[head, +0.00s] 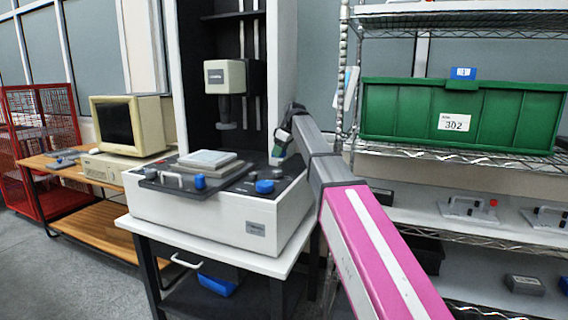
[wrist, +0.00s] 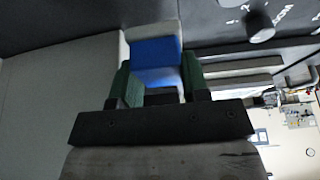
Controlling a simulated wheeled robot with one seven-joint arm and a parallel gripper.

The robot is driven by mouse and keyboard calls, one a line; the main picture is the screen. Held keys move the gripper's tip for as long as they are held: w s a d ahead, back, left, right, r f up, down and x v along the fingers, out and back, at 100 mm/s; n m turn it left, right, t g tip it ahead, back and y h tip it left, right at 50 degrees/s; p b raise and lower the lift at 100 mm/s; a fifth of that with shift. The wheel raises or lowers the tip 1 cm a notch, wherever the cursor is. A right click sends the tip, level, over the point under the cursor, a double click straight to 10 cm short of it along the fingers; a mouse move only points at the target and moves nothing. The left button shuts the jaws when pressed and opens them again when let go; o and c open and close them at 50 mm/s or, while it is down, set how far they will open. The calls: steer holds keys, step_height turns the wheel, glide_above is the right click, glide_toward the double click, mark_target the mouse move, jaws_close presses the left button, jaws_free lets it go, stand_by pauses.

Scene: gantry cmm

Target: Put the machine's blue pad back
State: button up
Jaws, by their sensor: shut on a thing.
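The machine (head: 205,215) is a white and dark-topped bench unit with a tall column and a beige head (head: 226,77). My gripper (head: 279,150) is at the right rear of its top, low beside the column. In the wrist view my gripper (wrist: 158,85) has its green fingers closed on the sides of a blue pad (wrist: 156,52) with a grey edge.
A light plate (head: 207,158) lies on the machine top, with blue knobs (head: 264,187) in front. A computer (head: 128,125) stands at the left. A wire rack with a green bin (head: 400,115) is close on the right of my arm.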

mark_target(286, 156)
steer(key=shift+w+d+f, duration=0.6)
steer(key=shift+d+f, duration=0.1)
steer(key=shift+d, duration=0.1)
steer(key=shift+f, duration=1.9)
steer(key=o, duration=0.9)
steer(key=shift+f, duration=0.15)
steer(key=v, duration=1.2)
